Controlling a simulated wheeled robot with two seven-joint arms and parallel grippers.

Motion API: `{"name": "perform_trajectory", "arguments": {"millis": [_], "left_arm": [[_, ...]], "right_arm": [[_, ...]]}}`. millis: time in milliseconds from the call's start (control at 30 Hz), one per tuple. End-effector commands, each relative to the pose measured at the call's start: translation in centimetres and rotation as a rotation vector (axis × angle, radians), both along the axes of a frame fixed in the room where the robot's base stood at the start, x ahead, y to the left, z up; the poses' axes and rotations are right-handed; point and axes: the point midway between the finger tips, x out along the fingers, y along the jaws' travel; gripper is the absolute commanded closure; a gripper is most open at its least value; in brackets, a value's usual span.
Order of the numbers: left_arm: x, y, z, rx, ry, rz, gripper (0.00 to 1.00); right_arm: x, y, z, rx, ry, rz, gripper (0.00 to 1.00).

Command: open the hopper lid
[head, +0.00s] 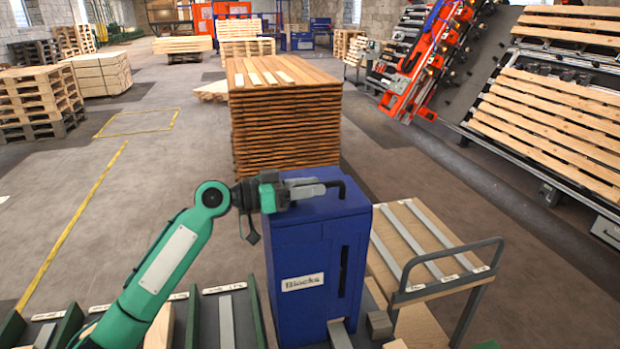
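The blue hopper (306,281), labelled "Blocks", stands upright in the lower middle of the head view. Its blue lid (318,208) lies flat on top and looks closed. A dark bent handle (342,186) stands at the lid's right side. My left gripper (322,187) reaches across the lid from the left, its grey fingers pointing right at the handle. The fingertips are at or very close to the handle's near end. I cannot tell whether they grip it, as the fingers overlap from this angle. My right gripper is not in view.
A tall stack of brown boards (286,125) stands just behind the hopper. A cart with a grey rail (450,262) is close on its right. Dividers and grey strips (226,322) lie at its lower left. Open floor (150,190) extends to the left.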

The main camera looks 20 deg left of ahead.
Motion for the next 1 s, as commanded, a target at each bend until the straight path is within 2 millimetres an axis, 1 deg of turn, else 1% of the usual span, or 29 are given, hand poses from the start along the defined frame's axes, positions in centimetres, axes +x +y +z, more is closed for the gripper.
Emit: {"name": "perform_trajectory", "arguments": {"millis": [100, 333, 367, 400, 467, 500, 533, 833, 1000], "left_arm": [[0.2, -0.4, 0.0, 0.001, 0.000, 0.000, 0.64], [0.3, -0.4, -0.1, 0.001, 0.000, 0.000, 0.64], [0.3, -0.4, -0.1, 0.001, 0.000, 0.000, 0.68], [0.3, -0.4, -0.1, 0.001, 0.000, 0.000, 0.76], [0.3, -0.4, -0.1, 0.001, 0.000, 0.000, 0.87], [0.2, -0.4, -0.1, 0.001, 0.001, 0.000, 0.95], [0.2, -0.4, -0.1, 0.001, 0.001, 0.000, 1.00], [0.5, -0.4, 0.1, -0.006, 0.008, 0.000, 1.00], [1.6, -0.3, 0.7, -0.034, 0.048, 0.000, 1.00]], "right_arm": [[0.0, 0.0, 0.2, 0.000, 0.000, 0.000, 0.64], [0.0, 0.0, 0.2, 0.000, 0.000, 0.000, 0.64], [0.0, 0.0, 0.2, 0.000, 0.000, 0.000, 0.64], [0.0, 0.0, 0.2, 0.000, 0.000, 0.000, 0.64], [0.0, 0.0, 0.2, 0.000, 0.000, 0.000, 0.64], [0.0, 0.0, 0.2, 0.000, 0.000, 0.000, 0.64], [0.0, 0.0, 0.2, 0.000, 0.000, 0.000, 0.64], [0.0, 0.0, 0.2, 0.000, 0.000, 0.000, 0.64], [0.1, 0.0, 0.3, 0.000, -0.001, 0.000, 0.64]]}}
